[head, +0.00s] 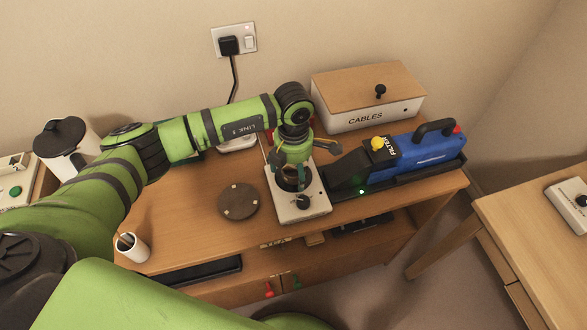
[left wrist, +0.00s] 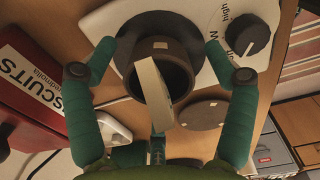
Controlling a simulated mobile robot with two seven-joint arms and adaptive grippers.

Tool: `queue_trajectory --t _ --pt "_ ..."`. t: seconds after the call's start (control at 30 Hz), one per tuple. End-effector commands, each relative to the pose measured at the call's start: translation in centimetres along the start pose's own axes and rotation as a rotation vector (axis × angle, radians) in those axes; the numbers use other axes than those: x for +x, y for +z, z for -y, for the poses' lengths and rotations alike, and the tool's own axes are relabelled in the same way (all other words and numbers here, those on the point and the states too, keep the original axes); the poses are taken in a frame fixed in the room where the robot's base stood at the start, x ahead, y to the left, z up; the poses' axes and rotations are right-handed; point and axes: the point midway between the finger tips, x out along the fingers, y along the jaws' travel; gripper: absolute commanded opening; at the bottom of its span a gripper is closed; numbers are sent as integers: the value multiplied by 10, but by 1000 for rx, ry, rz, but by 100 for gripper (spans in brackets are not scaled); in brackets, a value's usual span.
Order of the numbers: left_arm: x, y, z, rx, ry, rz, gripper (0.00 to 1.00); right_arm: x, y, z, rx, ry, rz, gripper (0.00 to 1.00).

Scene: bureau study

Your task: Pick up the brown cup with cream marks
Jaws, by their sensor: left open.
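The brown cup (left wrist: 176,62) stands on a dark round plate on top of a white appliance (left wrist: 98,22) with a black knob. A cream mark shows on its far side, and a pale flat strip crosses its mouth. In the head view the cup (head: 291,186) is mostly hidden by my gripper. My left gripper (head: 293,168) is open above the appliance (head: 313,208). In the left wrist view its fingers (left wrist: 160,48) are spread on either side of the cup, with gaps showing. My right gripper is not in view.
A brown disc with pale marks (head: 239,201) lies left of the appliance. A blue tool (head: 415,149) in a black tray is to the right, and a cables box (head: 368,95) behind. A red biscuits tin (left wrist: 30,100) is close to the left finger. A white pen cup (head: 133,247) stands front left.

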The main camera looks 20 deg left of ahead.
Motion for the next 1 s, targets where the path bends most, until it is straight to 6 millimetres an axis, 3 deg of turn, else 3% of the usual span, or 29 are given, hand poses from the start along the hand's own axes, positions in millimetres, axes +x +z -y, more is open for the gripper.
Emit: queue_trajectory --t 0.17,0.3,0.33,0.6,1.0 --pt "0 0 0 0 1 1 84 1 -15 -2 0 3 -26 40" --pt "0 0 0 0 0 1 28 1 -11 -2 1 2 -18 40" --pt "0 0 0 0 0 1 20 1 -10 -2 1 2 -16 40" --pt "0 0 0 0 0 0 20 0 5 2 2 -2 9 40" --pt "-18 0 -1 -1 2 2 20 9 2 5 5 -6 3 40"
